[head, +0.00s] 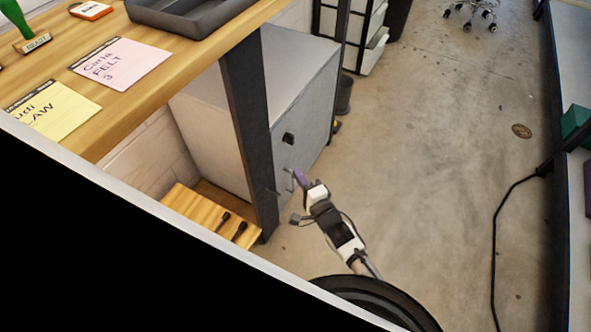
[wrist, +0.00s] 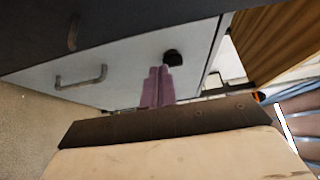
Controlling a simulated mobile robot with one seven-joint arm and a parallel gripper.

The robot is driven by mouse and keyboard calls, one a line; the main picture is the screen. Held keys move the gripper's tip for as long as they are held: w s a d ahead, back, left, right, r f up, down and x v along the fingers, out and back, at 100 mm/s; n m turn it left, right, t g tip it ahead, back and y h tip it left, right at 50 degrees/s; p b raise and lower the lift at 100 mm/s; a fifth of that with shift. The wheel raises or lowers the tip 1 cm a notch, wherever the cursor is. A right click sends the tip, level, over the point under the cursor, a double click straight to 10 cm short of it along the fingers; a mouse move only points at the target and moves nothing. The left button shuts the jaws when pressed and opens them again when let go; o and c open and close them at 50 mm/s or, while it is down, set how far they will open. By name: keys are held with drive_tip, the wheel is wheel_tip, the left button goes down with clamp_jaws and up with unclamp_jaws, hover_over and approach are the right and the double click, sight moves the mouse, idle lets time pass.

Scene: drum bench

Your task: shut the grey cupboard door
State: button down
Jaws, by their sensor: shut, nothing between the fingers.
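The grey cupboard (head: 215,110) stands under the wooden bench, partly hidden by a dark bench leg. Its front with the grey door (head: 308,115) faces right and carries a black knob (head: 289,138) and a bar handle (head: 289,180). No wide gap shows at the door; I cannot tell whether it is fully closed. My gripper (head: 297,174), with purple fingers, is beside the handle at the front's lower near part. In the wrist view the shut, empty fingers (wrist: 158,72) lie near the black knob (wrist: 173,58), with a bar handle (wrist: 82,77) to their left. Contact cannot be told.
The dark bench leg (head: 250,130) stands close to my gripper on the left. A low wooden shelf (head: 195,207) holds two dark-handled tools. A dark bin (head: 344,95) stands beyond the cupboard.

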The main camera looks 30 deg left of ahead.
drive_tip(key=v, duration=1)
drive_tip(key=shift+d, duration=0.25)
drive_tip(key=shift+s, duration=0.15)
